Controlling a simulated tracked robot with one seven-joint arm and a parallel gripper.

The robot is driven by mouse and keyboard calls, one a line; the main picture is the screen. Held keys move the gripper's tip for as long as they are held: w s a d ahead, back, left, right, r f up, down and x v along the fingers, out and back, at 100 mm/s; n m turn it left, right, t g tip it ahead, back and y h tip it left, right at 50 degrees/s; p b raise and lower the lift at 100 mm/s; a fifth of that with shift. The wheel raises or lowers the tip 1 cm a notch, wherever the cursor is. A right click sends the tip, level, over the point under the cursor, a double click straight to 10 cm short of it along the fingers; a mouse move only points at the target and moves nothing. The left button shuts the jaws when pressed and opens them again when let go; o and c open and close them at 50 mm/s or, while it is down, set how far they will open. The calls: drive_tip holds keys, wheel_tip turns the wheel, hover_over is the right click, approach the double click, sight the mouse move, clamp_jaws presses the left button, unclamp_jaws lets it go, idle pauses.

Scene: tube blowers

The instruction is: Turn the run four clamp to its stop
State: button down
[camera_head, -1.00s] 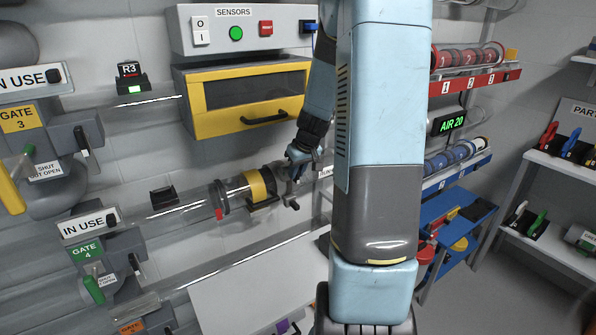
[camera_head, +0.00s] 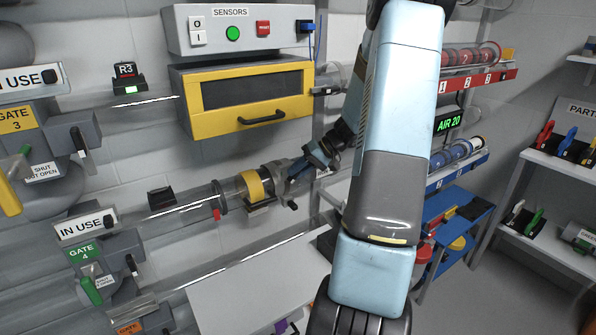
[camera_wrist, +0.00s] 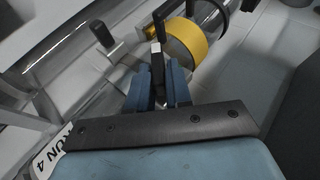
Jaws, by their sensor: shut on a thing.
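The run four clamp (camera_head: 277,180) is a grey fitting on the clear tube at the middle of the head view, just right of a yellow band (camera_head: 254,184). My gripper (camera_head: 297,168) is at the clamp and reaches in from the right. In the wrist view my gripper (camera_wrist: 160,88) has its two blue fingers shut on the clamp's dark lever (camera_wrist: 157,52), with the yellow band (camera_wrist: 186,42) just beyond. A "RUN 4" label (camera_wrist: 50,152) shows at lower left there, partly covered by my wrist. Whether the lever is at its stop cannot be told.
A yellow-fronted cabinet (camera_head: 250,97) and the sensors panel (camera_head: 237,27) are above the tube. The gate 4 unit (camera_head: 100,255) is at left. Shelves with red and blue spools (camera_head: 470,58) stand behind my arm. Floor is open at lower right.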

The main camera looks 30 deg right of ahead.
drive_tip(key=y, duration=0.2)
drive_tip(key=m+y, duration=0.1)
drive_tip(key=shift+d+f+t+y, duration=0.25)
drive_tip(key=shift+f+t+y, duration=0.05)
drive_tip(key=shift+f, duration=0.1)
drive_tip(key=y, duration=0.2)
drive_tip(key=f+m+t+y, duration=0.1)
drive_tip(key=y, duration=0.1)
drive_tip(key=shift+s+m+y, duration=0.1)
drive_tip(key=shift+m+y, duration=0.2)
drive_tip(key=shift+y, duration=0.1)
drive_tip(key=c, duration=1.1)
unclamp_jaws()
drive_tip(key=shift+c, duration=0.2)
drive_tip(key=shift+d+r, duration=0.1)
drive_tip(key=v, duration=1.3)
drive_tip(key=shift+d, duration=0.3)
drive_tip(key=shift+s, duration=0.1)
